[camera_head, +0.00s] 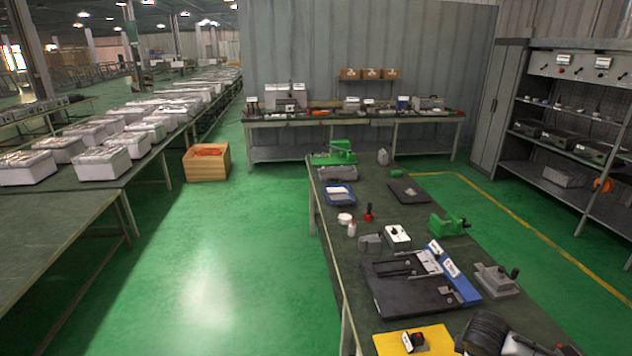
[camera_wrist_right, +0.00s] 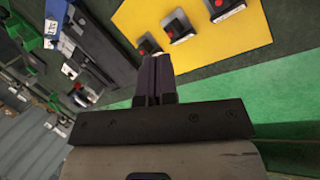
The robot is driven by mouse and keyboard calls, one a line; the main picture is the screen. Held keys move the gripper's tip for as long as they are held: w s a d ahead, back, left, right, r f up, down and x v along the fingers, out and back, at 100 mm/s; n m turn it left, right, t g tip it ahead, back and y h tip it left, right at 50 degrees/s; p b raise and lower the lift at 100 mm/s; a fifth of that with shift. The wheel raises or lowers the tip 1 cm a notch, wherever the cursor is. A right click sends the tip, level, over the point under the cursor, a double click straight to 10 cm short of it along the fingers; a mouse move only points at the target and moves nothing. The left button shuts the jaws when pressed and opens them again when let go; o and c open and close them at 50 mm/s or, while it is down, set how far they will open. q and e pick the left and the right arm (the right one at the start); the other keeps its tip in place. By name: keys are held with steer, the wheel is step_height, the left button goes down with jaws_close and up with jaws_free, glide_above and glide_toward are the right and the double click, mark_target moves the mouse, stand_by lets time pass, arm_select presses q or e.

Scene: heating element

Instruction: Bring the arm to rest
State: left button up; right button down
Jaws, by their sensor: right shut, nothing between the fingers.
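My right gripper (camera_wrist_right: 155,62) shows in the right wrist view with its two dark fingers together and nothing between them. Its fingertips appear near the edge of a yellow mat (camera_wrist_right: 255,38); the height above the bench cannot be told. In the head view, part of my right arm shows at the bottom right, beside the yellow mat (camera_head: 446,338). My left gripper is not in view.
The workbench (camera_head: 345,272) carries a black fixture (camera_head: 395,290) with blue blocks, a green device (camera_head: 450,225) and a blue tray (camera_head: 340,194). Small switch units (camera_wrist_right: 182,27) with red buttons sit on the mat. Green floor (camera_head: 220,270) is clear left of the bench.

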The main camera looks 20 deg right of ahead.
steer(key=w+a+r+m+t, duration=0.1)
steer(key=w+a+r+t, duration=0.25)
steer(key=a, duration=0.35)
steer(key=s+a+r+m+t, duration=0.1)
steer(key=s+a+t, duration=0.25)
steer(key=a, duration=0.85)
steer(key=s+a+f+m+g+y, duration=0.1)
steer(key=s+a+f+m+g, duration=0.1)
steer(key=s+a+f, duration=0.45)
steer(key=s+a+f+m+g+y, duration=0.1)
steer(key=s+f+g+y, duration=0.15)
steer(key=s, duration=0.75)
steer(key=s+a+f+m+g+y, duration=0.1)
steer(key=s+a+f+m, duration=0.1)
steer(key=s+a+f, duration=0.45)
steer(key=d+r+p, duration=0.3)
steer(key=r+p, duration=1.5)
steer(key=r, duration=0.1)
steer(key=shift+s+r, duration=0.35)
steer(key=shift+r, duration=0.05)
